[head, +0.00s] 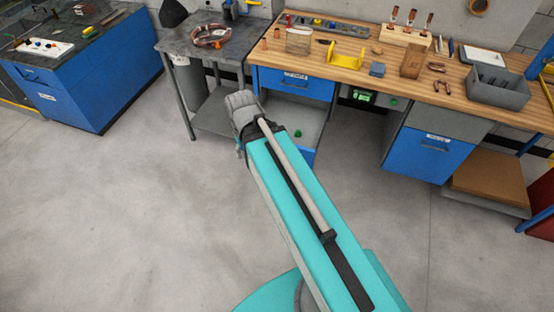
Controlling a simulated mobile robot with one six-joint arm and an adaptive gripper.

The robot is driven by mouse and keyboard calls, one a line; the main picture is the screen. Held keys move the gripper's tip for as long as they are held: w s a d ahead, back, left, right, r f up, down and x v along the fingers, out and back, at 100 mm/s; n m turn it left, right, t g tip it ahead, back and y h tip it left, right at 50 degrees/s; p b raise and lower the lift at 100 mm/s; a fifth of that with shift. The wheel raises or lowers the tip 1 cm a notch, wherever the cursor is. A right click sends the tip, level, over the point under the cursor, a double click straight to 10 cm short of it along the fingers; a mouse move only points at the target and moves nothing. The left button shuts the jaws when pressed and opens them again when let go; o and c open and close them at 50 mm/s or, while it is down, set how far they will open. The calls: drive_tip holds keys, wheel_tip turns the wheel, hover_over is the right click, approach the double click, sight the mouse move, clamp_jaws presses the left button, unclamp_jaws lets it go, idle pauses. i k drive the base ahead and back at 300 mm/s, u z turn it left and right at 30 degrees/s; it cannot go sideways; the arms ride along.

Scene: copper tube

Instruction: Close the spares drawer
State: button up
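Under the wooden workbench (350,59), a lower blue drawer (309,157) stands pulled out. Its grey inside shows, with a small green object (297,133) in it. My arm hides part of this drawer and its front, so I see no label there. The blue drawer above it (290,85) looks shut. A blue drawer front (428,156) at the right has a white label too small to read, so I cannot tell which drawer is the spares one. My gripper (240,147) is at the arm's far end, left of the open drawer. Its fingers are mostly hidden.
A grey side table (207,50) with a copper coil (211,36) stands left of the workbench. A blue cabinet (100,85) is at the far left. A cardboard box (490,178) sits on a low shelf at the right. The grey floor in front is clear.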

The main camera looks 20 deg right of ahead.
sight(310, 115)
drive_tip(key=z, duration=0.55)
drive_tip(key=i, duration=1)
drive_tip(key=u, duration=0.55)
drive_tip(key=k, duration=0.35)
drive_tip(key=u, duration=0.05)
